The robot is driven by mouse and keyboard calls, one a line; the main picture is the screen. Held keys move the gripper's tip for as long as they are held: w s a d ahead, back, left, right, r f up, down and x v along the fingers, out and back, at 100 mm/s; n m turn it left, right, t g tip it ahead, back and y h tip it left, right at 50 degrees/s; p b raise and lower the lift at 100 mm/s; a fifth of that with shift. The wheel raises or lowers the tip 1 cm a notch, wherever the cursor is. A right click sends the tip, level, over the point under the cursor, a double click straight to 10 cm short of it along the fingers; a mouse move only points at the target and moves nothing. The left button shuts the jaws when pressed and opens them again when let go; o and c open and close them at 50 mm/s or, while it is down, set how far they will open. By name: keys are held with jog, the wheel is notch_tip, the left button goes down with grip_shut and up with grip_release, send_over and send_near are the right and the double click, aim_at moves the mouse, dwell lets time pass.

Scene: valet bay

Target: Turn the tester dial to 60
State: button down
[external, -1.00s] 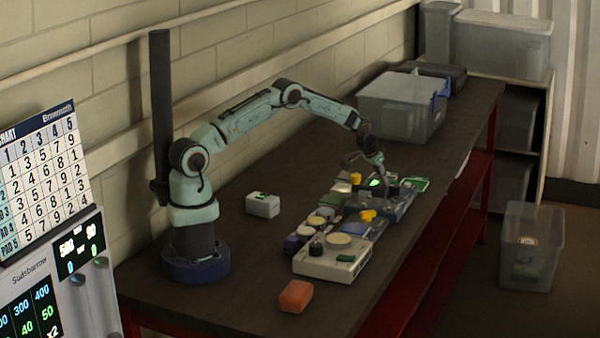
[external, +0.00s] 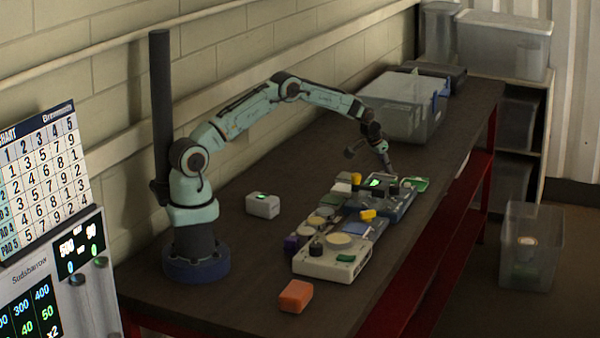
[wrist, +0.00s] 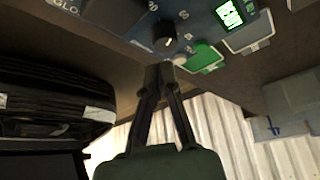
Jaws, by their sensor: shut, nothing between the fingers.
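The tester is a blue box with a lit green screen, and in the external view it (external: 401,208) lies at the far end of the row of items on the bench. In the wrist view, the black round dial (wrist: 165,42) with a white pointer mark sits on the tester's blue face. The markings around it are too small to read surely. The lit screen (wrist: 230,14) shows beside it, its digits unclear. My gripper (wrist: 165,70) is shut and empty, its fingertips close to the dial in the picture. In the external view my gripper (external: 388,168) hangs just above the tester, apparently clear of it.
A cream device (external: 325,265) with a round pad stands nearer along the bench. An orange block (external: 295,296) and a small white box (external: 262,204) lie apart. A clear bin (external: 400,108) stands behind. Green and grey tags (wrist: 204,57) lie beside the tester.

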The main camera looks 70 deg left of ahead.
aim_at(391, 193)
jog(key=shift+f, duration=2.95)
jog(key=shift+w+a, duration=0.15)
jog(key=shift+w, duration=0.15)
jog(key=shift+s+a, duration=0.1)
jog(key=shift+a, duration=0.4)
jog(key=shift+s, duration=0.35)
jog(key=shift+r, duration=0.15)
notch_tip(391, 193, up, 6)
jog(key=shift+d+f, duration=0.1)
